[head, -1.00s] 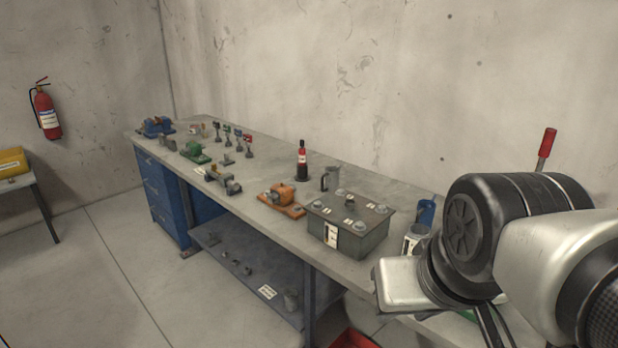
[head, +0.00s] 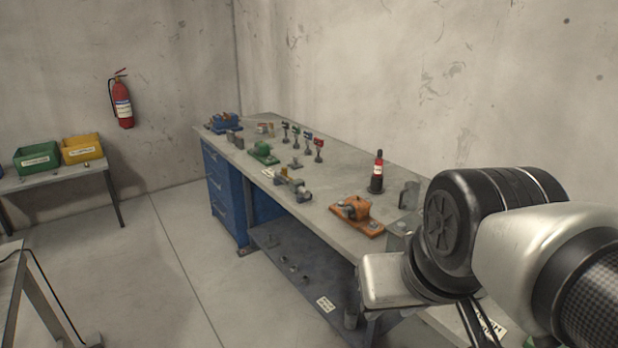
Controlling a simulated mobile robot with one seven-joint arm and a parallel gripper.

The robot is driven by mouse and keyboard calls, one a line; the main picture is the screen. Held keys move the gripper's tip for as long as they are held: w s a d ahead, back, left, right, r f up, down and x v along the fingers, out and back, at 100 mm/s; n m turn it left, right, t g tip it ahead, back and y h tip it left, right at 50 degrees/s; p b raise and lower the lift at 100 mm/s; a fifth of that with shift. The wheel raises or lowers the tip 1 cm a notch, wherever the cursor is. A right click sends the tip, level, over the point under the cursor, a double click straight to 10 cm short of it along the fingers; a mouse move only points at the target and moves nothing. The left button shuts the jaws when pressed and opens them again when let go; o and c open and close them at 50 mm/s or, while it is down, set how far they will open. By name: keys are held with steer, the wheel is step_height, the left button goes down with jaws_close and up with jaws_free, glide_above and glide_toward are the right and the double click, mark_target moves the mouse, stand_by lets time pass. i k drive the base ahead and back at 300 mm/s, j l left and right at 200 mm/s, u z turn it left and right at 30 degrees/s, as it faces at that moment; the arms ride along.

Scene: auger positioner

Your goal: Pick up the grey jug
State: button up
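The grey jug (head: 409,195) stands upright on the workbench (head: 345,236), near its wall side, right of the red-and-black bottle. My arm's wrist is close in front of it in the picture and may cover part of it. The dark end of my gripper (head: 482,326) shows only in part below the wrist at the bottom right. Its fingertips cannot be made out, nor whether it holds anything. The gripper appears apart from the jug.
A red-and-black bottle (head: 377,174) and an orange clamp-like tool (head: 357,214) stand near the jug. Several small tools line the bench. A side table (head: 105,170) with green (head: 36,158) and yellow (head: 82,149) bins is at left. Floor between is clear.

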mark_target(408, 200)
steer(key=i+j+u, duration=0.35)
steer(key=i+u, duration=0.3)
steer(key=i+j+u, duration=0.1)
steer(key=i+u, duration=0.25)
steer(key=i, duration=0.15)
steer(key=i+z, duration=0.3)
steer(key=i+j+z, duration=0.15)
steer(key=i+z, duration=0.15)
steer(key=i, duration=0.2)
steer(key=i+j+z, duration=0.3)
steer(key=i+z, duration=0.25)
steer(key=z, duration=0.2)
steer(key=i+j+z, duration=0.1)
steer(key=i+z, duration=0.15)
steer(key=z, duration=0.2)
steer(key=i+j+z, duration=0.2)
steer(key=z, duration=0.25)
steer(key=i+l+z, duration=0.2)
